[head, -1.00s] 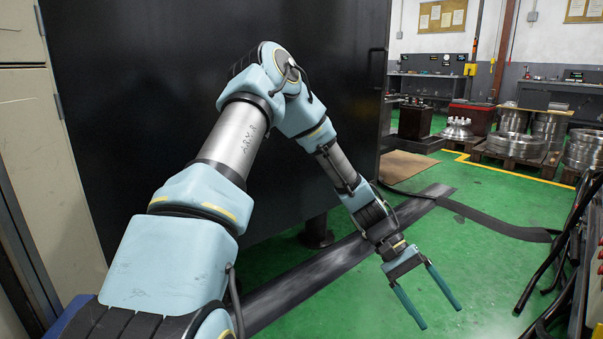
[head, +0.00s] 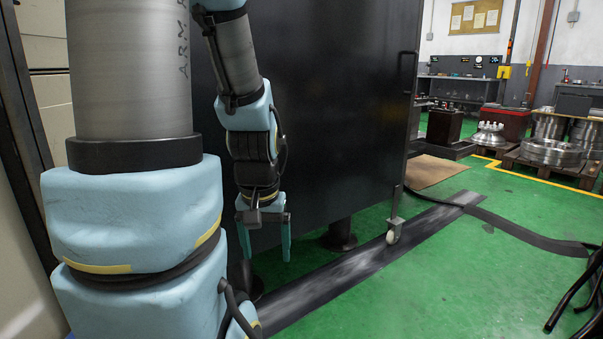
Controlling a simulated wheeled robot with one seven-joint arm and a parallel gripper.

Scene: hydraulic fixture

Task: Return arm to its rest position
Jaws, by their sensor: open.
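My gripper (head: 266,243) is at the lower left-centre of the head view, in front of the black cabinet (head: 330,110). Its two teal fingers point down and stand apart, with nothing between them. My forearm hangs down above it. My upper arm fills the left side of the view and stands nearly upright. The top of the arm is out of the picture.
A dark floor strip (head: 350,265) runs diagonally across the green floor (head: 430,290). A caster (head: 393,232) rests near it. Black cables (head: 580,285) are at the right edge. Pallets with metal rings (head: 552,152) stand far right.

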